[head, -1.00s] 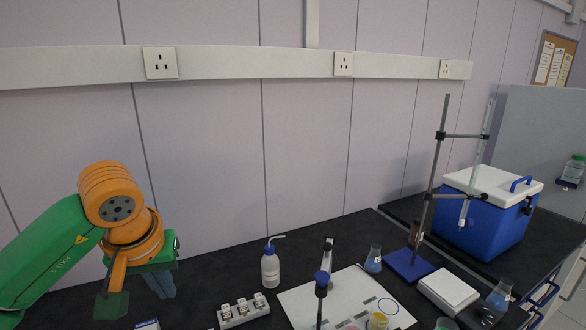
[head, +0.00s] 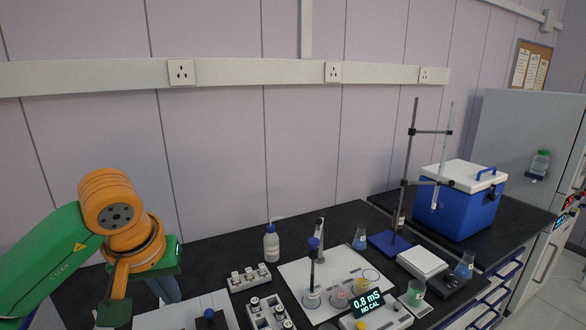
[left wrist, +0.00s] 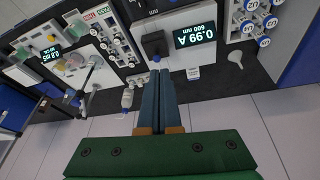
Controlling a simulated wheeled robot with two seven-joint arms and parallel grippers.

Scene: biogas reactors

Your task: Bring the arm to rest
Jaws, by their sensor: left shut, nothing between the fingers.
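My left arm comes in from the left in the head view, with green and orange links. Its left gripper (head: 166,290) hangs above the back left of the dark bench (head: 330,220), with the fingers partly hidden by the arm. In the left wrist view the two blue fingers (left wrist: 156,80) lie together, shut and empty. They appear over the bench near a display reading 0.99 A (left wrist: 195,35). My right gripper is in neither current view.
A wash bottle (head: 271,243), a white vial rack (head: 249,278) and a meter reading 0.8 mS (head: 372,304) stand on the bench. A retort stand (head: 407,170) and a blue cool box (head: 458,205) are at right. The wall is close behind.

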